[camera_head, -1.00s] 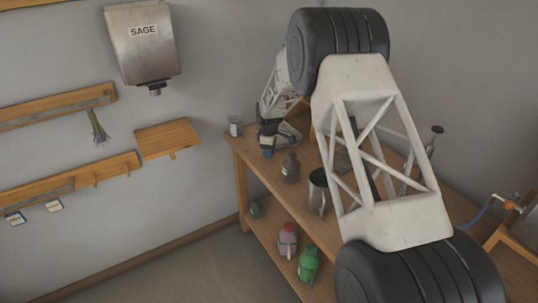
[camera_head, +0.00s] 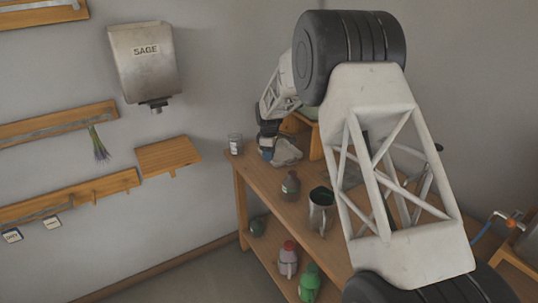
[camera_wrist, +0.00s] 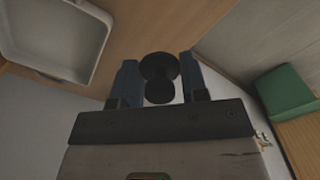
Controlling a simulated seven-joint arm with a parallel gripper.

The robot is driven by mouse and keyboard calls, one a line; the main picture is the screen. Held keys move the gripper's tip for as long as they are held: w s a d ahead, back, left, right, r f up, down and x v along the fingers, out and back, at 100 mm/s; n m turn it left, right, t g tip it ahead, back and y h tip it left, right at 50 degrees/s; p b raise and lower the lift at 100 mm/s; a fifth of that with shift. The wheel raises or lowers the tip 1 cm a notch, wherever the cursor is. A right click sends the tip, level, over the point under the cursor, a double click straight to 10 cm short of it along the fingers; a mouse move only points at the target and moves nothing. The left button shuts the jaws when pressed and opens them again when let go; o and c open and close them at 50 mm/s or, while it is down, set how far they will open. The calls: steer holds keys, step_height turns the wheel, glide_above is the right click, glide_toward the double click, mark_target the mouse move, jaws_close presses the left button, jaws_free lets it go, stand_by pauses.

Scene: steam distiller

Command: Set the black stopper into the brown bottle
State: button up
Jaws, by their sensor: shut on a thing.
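The black stopper (camera_wrist: 158,75) shows in the wrist view between the two blue fingers of my gripper (camera_wrist: 159,82), which is shut on it. Its wide round top and a smaller round part show. In the head view my gripper (camera_head: 266,152) is over the far left part of the wooden table, and the stopper cannot be made out there. The brown bottle (camera_head: 291,187) stands upright on the table, nearer the camera and a little right of my gripper, apart from it. Its mouth is too small to judge.
A metal mug (camera_head: 319,212) stands right of the bottle, and a glass jar (camera_head: 235,144) at the table's far left corner. A wooden stand (camera_head: 303,128) is behind my gripper.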

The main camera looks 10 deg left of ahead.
stand_by(0.3)
steer(key=s+d+r, duration=0.9)
steer(key=s+d, duration=0.1)
steer(key=d, duration=0.1)
steer(key=shift+d, duration=0.15)
steer(key=shift+f, duration=0.3)
stand_by(0.5)
steer(key=shift+f, duration=2.75)
steer(key=shift+f, duration=1.1)
stand_by(0.9)
steer(key=o, duration=1)
steer(key=shift+r, duration=0.1)
